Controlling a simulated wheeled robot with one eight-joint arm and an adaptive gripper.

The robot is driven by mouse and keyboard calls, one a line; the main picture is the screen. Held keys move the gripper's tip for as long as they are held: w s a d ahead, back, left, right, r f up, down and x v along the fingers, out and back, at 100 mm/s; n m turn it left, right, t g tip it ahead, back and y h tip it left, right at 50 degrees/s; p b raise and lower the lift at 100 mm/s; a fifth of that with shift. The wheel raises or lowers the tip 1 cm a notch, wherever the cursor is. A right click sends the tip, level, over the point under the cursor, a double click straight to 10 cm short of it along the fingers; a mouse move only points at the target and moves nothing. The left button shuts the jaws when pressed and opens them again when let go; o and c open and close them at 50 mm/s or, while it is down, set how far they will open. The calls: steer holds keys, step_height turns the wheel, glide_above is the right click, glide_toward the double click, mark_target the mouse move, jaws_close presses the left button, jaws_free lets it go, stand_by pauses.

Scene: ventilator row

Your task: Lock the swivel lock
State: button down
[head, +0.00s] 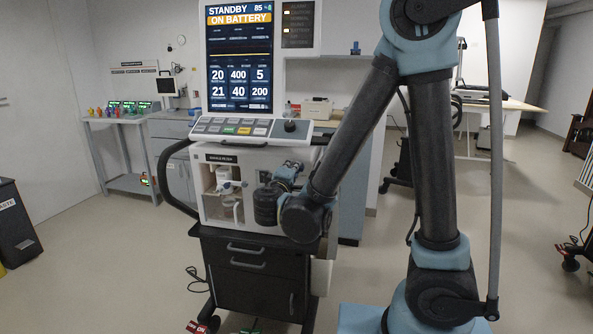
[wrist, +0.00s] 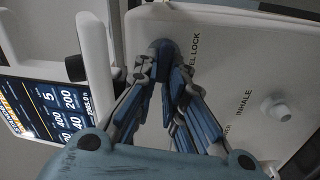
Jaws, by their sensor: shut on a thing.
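The swivel lock shows in the wrist view as a dark blue rounded knob (wrist: 160,48) on the white side panel, beside lettering that reads "EL LOCK" with the rest hidden. My gripper (wrist: 164,70) has its two fingers closed around this knob. The knob's exact turn angle cannot be told. In the head view my gripper (head: 287,172) is at the right side of the ventilator's white housing (head: 243,160). The swivel lock is hidden there by my gripper and arm.
A white knob (wrist: 276,108) by the word "INHALE" stands out from the same panel. The ventilator's screen (head: 240,60) reads "STANDBY ON BATTERY". Its dark cart (head: 250,270) has drawers below. A side table (head: 125,180) stands back left. Open floor lies at the left.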

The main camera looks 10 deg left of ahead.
steer(key=shift+a+f+n, duration=0.1)
steer(key=shift+f+n, duration=0.15)
steer(key=shift+n, duration=0.75)
steer(key=c, duration=1.7)
jaws_free()
steer(key=shift+o, duration=0.2)
steer(key=s, duration=1.2)
